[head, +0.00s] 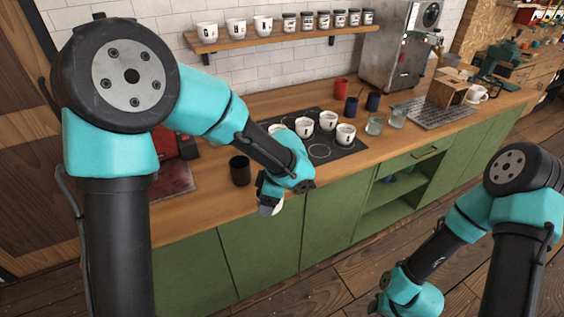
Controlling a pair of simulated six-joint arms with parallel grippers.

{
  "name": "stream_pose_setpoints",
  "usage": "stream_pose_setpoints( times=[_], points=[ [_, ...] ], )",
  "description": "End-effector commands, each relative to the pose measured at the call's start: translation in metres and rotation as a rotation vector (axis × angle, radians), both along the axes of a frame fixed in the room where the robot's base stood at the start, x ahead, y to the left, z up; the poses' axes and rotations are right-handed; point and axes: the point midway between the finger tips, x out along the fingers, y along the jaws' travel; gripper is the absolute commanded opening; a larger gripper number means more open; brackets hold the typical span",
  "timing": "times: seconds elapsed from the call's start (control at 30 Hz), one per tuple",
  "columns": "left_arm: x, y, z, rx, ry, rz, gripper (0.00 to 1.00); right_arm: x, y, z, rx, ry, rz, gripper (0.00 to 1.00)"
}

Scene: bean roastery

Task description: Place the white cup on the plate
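Several white cups with dark markings, one of them a white cup (346,134) at the right front, stand on a black panel (320,152) with ring outlines on the counter. No separate plate can be made out; I cannot tell if this panel is the plate. My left gripper (269,202) points down at the counter's front edge, left of and nearer than the cups. A whitish shape shows at its tip; I cannot tell if it is a held cup or part of the gripper. My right arm hangs low at the right, over the floor; its gripper's fingers cannot be made out.
A black cup (240,170) stands left of my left gripper. Glasses (375,123), dark cups and a red cup (341,89) stand behind and right of the panel. A metal grate (432,112) and a cardboard box (447,92) lie farther right. A wall shelf (290,38) holds cups and jars.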

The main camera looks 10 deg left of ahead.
Motion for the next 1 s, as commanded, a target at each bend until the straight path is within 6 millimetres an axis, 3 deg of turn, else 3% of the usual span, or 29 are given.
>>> stream_pose_setpoints(
  times=[0.37,1.0],
  points=[
    [0.008,0.004,0.012,-0.001,-0.003,-0.143,0.49,0.000,0.000,0.000,0.000,0.000,0.000,0.43],
    [0.045,0.031,0.075,0.000,-0.004,-0.926,0.49,0.000,0.000,0.000,0.000,0.000,0.000,0.43]
  ],
)
